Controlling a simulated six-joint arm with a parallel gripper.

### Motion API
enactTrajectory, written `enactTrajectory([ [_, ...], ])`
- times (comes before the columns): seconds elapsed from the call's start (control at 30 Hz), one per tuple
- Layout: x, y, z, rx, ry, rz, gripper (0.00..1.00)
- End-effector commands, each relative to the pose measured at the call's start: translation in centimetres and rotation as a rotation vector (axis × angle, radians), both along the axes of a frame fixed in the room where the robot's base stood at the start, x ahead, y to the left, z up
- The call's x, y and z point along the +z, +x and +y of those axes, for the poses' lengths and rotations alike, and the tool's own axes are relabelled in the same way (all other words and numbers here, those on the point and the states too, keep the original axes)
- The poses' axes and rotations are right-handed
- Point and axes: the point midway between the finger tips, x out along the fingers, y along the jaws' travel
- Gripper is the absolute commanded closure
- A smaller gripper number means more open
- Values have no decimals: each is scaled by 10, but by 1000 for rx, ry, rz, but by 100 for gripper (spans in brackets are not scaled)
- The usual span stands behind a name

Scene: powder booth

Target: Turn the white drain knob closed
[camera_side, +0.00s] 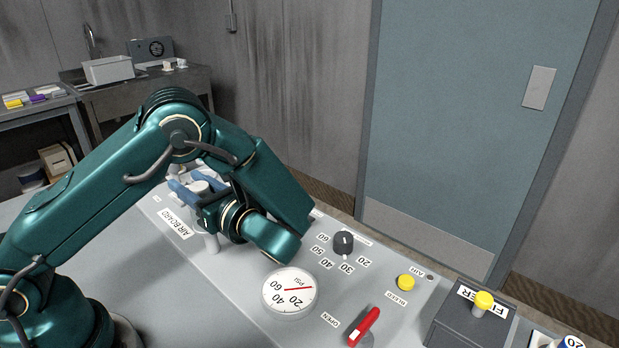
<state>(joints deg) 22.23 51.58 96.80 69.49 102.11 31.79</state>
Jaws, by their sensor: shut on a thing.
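The air board (165,222) is a grey panel top carrying several controls. My gripper (192,190) is at its far left part, with the blue fingers pointing left, away from the wrist. The fingers are shut on a white round piece, which I take to be the white drain knob (201,186). My wrist and forearm hide part of it, and its turn angle cannot be read. A pale upright post (210,240) stands just below the gripper.
Right of my wrist are a PSI gauge (289,291), a black dial (343,242), a yellow bleed button (406,282) and a red lever (365,325). A dark filter box (455,322) with a yellow knob stands farther right.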

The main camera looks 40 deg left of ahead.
Motion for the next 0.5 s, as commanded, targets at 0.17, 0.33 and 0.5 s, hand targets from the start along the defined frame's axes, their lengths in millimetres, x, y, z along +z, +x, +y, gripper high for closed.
enactTrajectory([
  [0.17, 0, -3, -1, 101, -1, 1, 100],
  [0.33, 0, -5, -1, 158, 0, 2, 100],
  [0.5, 0, -6, -1, 184, 1, 2, 100],
])
